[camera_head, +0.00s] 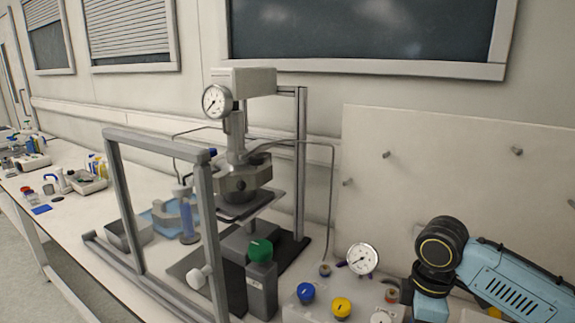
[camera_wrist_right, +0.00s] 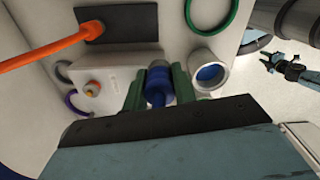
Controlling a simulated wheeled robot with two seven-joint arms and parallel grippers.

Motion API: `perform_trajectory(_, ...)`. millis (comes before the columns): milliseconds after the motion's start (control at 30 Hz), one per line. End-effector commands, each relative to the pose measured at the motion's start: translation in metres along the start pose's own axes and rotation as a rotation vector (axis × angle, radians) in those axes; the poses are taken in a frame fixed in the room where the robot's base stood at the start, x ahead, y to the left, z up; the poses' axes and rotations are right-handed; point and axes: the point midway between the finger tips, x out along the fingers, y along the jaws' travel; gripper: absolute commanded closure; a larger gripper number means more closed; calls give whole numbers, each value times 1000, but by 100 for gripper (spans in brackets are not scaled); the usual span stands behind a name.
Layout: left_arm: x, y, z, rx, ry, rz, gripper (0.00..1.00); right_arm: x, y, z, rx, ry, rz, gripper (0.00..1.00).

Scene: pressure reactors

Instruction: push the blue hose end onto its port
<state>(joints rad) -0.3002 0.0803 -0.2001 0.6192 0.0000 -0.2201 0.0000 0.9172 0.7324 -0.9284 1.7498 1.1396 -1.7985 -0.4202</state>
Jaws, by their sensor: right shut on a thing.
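In the right wrist view, my right gripper (camera_wrist_right: 158,90) has its green fingers shut on a blue cylindrical piece (camera_wrist_right: 157,86), which looks like the blue hose end. Its grey far tip points at the pale panel (camera_wrist_right: 122,62); I cannot tell whether it touches. Which port belongs to it is not clear, as the area past the tip is hidden. A small blue-grey arm with dark jaws (camera_wrist_right: 272,62), apparently my left gripper, is far off at the upper right, too small to read. In the head view, my right arm (camera_head: 480,272) reaches in from the right and its gripper is hidden.
In the wrist view, an orange hose (camera_wrist_right: 50,50) runs to a black plate (camera_wrist_right: 118,22). A white-rimmed round part with a blue centre (camera_wrist_right: 208,73) sits right of the fingers. In the head view, a gauge (camera_head: 362,259), blue knob (camera_head: 306,292) and yellow knob (camera_head: 341,307) stand beside my arm.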

Motion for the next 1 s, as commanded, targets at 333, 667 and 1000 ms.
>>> perform_trajectory(333, 0, 0, 0, 0, 0, 0, 64, -17, -20, -15, 586, 1, 3, 93)
perform_trajectory(667, 0, 0, 0, 0, 0, 0, 64, -30, -36, -25, 1075, 1, 11, 93)
perform_trajectory(1000, 0, 0, 0, 0, 1, 0, 64, -34, -40, -27, 1235, 1, 13, 93)
